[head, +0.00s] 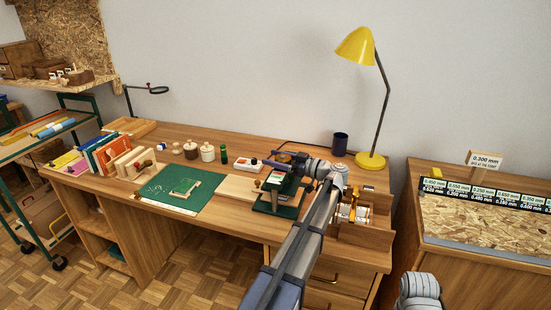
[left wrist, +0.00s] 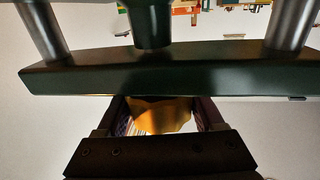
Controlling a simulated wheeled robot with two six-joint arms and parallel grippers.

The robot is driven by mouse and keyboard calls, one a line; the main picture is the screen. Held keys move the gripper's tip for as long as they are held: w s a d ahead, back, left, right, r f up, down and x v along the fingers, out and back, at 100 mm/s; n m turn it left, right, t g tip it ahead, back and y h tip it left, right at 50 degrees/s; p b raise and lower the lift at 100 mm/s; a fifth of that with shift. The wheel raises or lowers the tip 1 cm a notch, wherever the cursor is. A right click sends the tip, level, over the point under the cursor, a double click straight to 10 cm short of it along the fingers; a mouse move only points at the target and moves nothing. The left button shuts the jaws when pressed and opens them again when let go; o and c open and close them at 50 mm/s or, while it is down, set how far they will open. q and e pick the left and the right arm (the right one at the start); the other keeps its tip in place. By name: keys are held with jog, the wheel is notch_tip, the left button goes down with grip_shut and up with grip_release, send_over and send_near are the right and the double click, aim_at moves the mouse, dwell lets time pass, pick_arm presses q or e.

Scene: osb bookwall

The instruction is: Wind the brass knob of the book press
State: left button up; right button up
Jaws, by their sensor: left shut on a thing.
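The book press (head: 279,207) is dark green and stands on the wooden desk, partly hidden behind my left arm. In the left wrist view its dark green crossbar (left wrist: 160,75) runs across the picture, with a central screw and a post at each side. My left gripper (head: 282,165) reaches over the top of the press from the right. In the left wrist view its two fingers are shut on the brass knob (left wrist: 160,115), which shows golden between them just beyond the crossbar. In the head view the knob is too small and covered to make out. My right gripper is not in view.
A green cutting mat (head: 176,188), a row of books (head: 108,153) and several jars (head: 207,152) lie left of the press. A yellow lamp (head: 369,160) and a dark cup (head: 340,144) stand behind. A wooden holder with brass-coloured parts (head: 352,213) is close on the right.

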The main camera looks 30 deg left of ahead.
pick_arm(q)
jog(key=shift+s+d+n+g+h, duration=0.15)
jog(key=shift+n+g+h, duration=0.1)
jog(key=shift+n+g, duration=0.6)
jog(key=shift+s+a+n+g+h, duration=0.2)
jog(key=shift+n+g, duration=0.25)
jog(key=shift+g, duration=0.7)
jog(key=shift+g, duration=0.3)
jog(key=o, duration=1.4)
jog(key=v, duration=0.6)
jog(key=shift+w+d, duration=0.1)
jog(key=shift+d, duration=0.2)
jog(key=shift+v, duration=0.75)
jog(key=shift+r, duration=0.2)
